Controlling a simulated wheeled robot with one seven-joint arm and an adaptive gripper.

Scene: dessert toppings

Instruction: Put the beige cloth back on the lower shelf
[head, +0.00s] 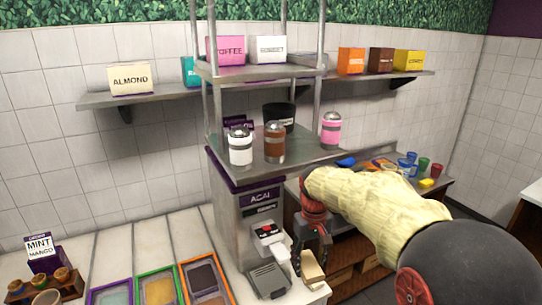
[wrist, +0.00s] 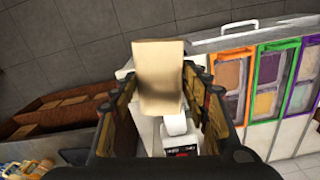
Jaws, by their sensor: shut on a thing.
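The beige cloth (wrist: 160,72) is a flat folded piece between the fingers of my gripper (wrist: 160,92) in the wrist view. In the head view the cloth (head: 313,268) hangs below my gripper (head: 311,245), beside the acai machine's front. My gripper is shut on it. A brown wooden shelf with compartments (wrist: 60,112) lies at left in the wrist view, with beige flat pieces in it. The same brown unit (head: 357,272) shows below the counter in the head view, partly hidden by my arm. I cannot tell which level is the lower shelf.
Framed topping trays (head: 203,280) line the counter. Cups (head: 408,163) stand on the right counter. Bare floor (wrist: 60,45) shows in the wrist view.

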